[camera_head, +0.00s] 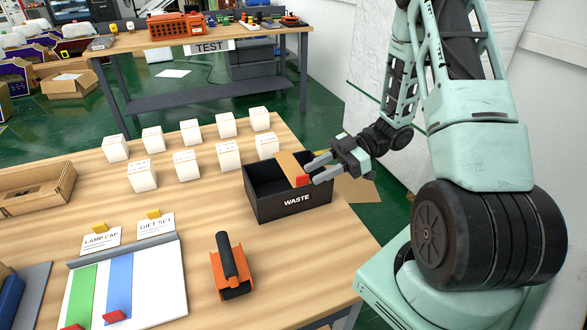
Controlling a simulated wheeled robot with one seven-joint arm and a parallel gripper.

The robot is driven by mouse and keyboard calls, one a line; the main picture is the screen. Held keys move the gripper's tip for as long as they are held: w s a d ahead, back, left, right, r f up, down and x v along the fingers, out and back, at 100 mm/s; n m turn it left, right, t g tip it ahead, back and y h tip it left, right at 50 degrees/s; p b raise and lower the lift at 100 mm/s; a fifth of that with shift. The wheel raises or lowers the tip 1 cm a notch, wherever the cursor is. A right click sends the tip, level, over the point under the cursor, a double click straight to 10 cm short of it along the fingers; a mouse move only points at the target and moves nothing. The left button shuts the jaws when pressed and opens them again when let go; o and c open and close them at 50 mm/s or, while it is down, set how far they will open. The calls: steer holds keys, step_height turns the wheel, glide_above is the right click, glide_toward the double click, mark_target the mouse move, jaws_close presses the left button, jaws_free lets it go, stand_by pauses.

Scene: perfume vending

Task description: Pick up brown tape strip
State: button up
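The brown tape strip (289,165) leans up out of the black WASTE box (293,203), with a red tab (303,180) at its near right end. My gripper (311,174) is above the right part of the box. Its two fingers are apart and point left, with the tips close beside the red tab. I cannot tell whether they touch the strip or tab. Nothing shows clearly between the fingers. The strip's lower part is hidden inside the box.
Several white boxes (192,163) stand behind and left of the WASTE box. An orange tape dispenser (231,268) lies in front. A white board (150,290) with green and blue strips is at lower left. A wooden tray (35,188) sits at far left.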

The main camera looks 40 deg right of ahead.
mark_target(296, 181)
steer(key=shift+w+p+x, duration=0.15)
steer(key=shift+p+x, duration=0.1)
steer(key=shift+x, duration=1.3)
steer(key=shift+w+p+x, duration=0.15)
steer(key=shift+p+x, duration=0.05)
steer(key=shift+x, duration=1.4)
steer(key=shift+d, duration=0.15)
jaws_close()
